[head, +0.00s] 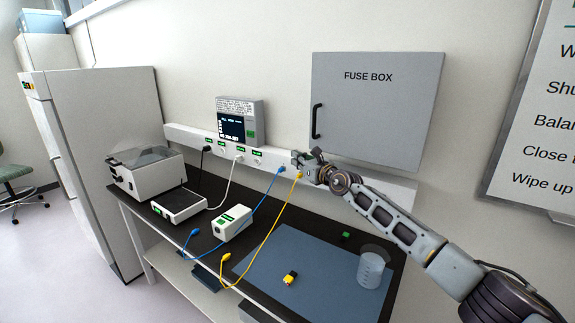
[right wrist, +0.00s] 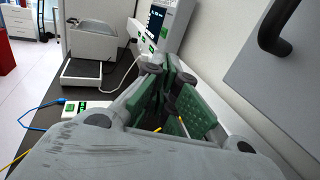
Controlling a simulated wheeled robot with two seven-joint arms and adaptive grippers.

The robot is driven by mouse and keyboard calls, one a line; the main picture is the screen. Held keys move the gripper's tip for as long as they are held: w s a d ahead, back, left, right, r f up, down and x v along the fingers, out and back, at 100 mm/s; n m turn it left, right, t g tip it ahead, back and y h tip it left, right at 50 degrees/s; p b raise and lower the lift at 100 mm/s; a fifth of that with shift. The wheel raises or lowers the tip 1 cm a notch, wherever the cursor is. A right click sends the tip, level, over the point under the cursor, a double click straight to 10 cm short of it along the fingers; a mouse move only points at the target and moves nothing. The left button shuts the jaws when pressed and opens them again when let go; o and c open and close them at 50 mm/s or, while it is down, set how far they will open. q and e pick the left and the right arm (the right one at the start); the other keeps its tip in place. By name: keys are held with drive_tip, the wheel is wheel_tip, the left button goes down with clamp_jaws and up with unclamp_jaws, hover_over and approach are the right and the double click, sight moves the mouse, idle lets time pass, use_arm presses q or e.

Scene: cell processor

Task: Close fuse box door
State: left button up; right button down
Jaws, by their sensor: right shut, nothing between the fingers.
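The fuse box (head: 378,115) is a grey panel labelled "FUSE BOX" on the back wall. Its door looks flat and roughly in line with the wall; I cannot tell whether a small gap is left. A black handle (head: 317,120) stands upright near the door's left edge. My right gripper (head: 303,162) is shut and empty, below and slightly left of the door's lower left corner, apart from the handle. In the right wrist view the gripper (right wrist: 172,75) points away from the door, whose handle (right wrist: 274,28) shows at upper right. My left gripper is not in view.
A white socket rail (head: 200,140) with plugged cables runs along the wall beneath my right gripper. The dark bench (head: 165,222) holds white devices, loose blue and yellow cables, and a beaker (head: 371,270) on a blue mat (head: 320,265). A whiteboard (head: 525,120) hangs at right.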

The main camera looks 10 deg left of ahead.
drive_tip(key=shift+s+a+p, duration=0.3)
drive_tip(key=shift+s+p, duration=0.3)
drive_tip(key=shift+s+p, duration=0.3)
drive_tip(key=s, duration=0.1)
drive_tip(key=s+a, duration=0.1)
drive_tip(key=s, duration=0.2)
drive_tip(key=shift+s+a, duration=0.2)
drive_tip(key=shift+a, duration=0.1)
idle(0.3)
idle(0.4)
